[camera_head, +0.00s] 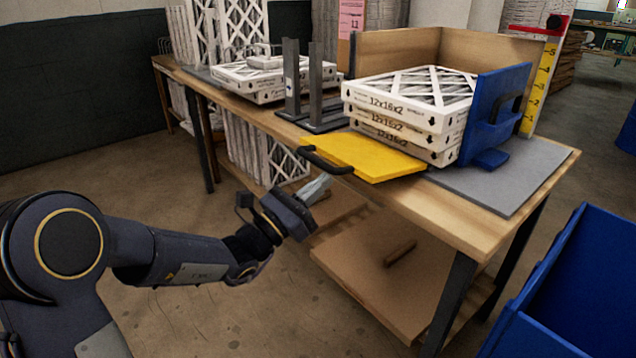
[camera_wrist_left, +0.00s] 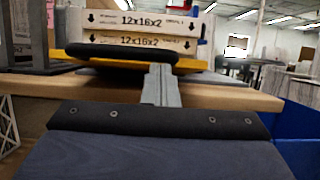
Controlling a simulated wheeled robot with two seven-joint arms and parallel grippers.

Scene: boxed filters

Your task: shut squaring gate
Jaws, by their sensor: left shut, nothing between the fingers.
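A yellow panel (camera_head: 372,157) with a black bar handle (camera_head: 326,161) lies flat at the front edge of the bench; it looks like the gate, lowered. The handle also shows in the wrist view (camera_wrist_left: 120,54). A stack of white 12x16x2 filters (camera_head: 400,115) stands behind it, against a wooden backstop (camera_head: 400,50). An upright blue panel (camera_head: 490,105) with a black handle stands at the stack's right side. My left gripper (camera_head: 321,184) is shut and empty, just below and in front of the yellow panel's handle. I cannot tell whether it touches. My right gripper is out of view.
Two dark metal posts (camera_head: 303,85) stand left of the yellow panel, with more filters (camera_head: 262,77) behind. A yellow ruler (camera_head: 541,85) stands at the far right. A blue bin (camera_head: 575,290) is at lower right. A grey mat (camera_head: 505,180) lies bare on the bench's right.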

